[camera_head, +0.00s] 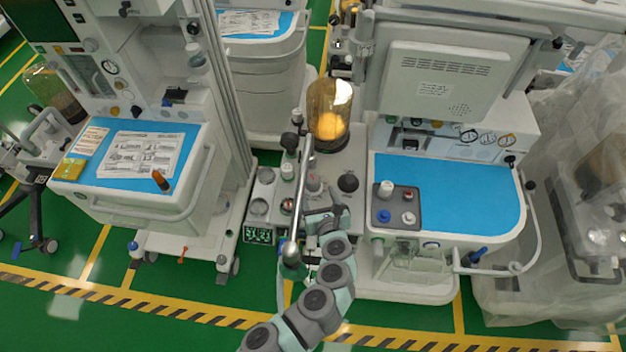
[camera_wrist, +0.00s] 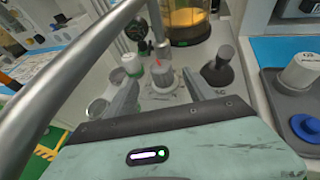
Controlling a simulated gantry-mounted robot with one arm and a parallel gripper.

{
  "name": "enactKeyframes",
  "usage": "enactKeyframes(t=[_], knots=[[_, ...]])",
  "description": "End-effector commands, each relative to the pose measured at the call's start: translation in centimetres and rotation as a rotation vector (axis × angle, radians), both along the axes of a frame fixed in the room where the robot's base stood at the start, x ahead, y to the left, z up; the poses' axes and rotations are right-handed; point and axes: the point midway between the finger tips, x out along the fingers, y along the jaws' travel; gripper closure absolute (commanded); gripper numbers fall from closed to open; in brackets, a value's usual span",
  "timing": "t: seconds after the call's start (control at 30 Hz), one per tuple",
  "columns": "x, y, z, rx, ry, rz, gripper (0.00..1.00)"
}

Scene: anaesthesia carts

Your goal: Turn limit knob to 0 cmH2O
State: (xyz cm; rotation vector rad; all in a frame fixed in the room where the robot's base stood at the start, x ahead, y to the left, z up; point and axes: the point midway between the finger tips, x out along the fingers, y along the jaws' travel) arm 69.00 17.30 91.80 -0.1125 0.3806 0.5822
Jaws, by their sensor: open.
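A grey-white knob (camera_wrist: 162,72) with a small red mark stands on a pale round base, which I take to be the limit knob. Its scale is too small to read. My gripper (camera_wrist: 161,82) is open, with one finger on each side of the knob as the wrist camera sees it. I cannot tell whether the fingers touch it. In the head view my gripper (camera_head: 322,210) is over the grey absorber block, just in front of the knob (camera_head: 313,183).
A curved metal tube (camera_head: 298,190) passes close to the left of my gripper. A green-and-white knob (camera_wrist: 132,65) stands to the left and a dark knob (camera_wrist: 218,70) to the right. Behind is an amber canister (camera_head: 328,108). A blue-topped cart (camera_head: 450,195) is at the right.

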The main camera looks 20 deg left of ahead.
Motion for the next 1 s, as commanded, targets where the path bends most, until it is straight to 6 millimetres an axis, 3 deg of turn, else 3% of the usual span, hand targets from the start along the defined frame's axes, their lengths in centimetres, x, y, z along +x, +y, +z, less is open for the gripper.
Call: enactKeyframes(t=[0.5,1.0], knots=[[5.4,3.6,-2.8,-0.005,-0.001,0.003,0.37],[6.2,4.1,-3.2,-0.002,0.000,-0.002,0.37]])
